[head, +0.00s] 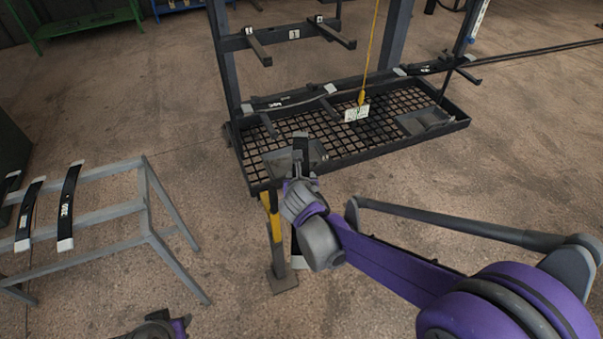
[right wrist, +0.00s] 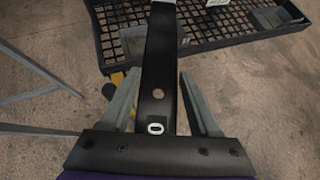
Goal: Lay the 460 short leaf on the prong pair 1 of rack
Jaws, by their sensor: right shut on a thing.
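My right gripper (head: 299,172) is shut on a dark leaf, in front of the rack's near edge. In the right wrist view the leaf (right wrist: 160,60) runs lengthwise between the fingers, with a hole and a white mark ending in "0"; the rest of its marking is not readable. The rack (head: 228,75) stands behind, with an upper beam bearing prongs, one at left (head: 259,50) and one at right (head: 336,36), and a small plate reading 1 (head: 294,34) between them. These two prongs look empty. My left gripper (head: 165,325) is only partly seen at the bottom edge.
Dark leaves with pale ends, such as one leaf (head: 67,205), lie across a grey trestle (head: 110,211) at left. Another leaf (head: 290,101) lies on the rack's lower prongs. A mesh tray (head: 400,135) forms the rack's base.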

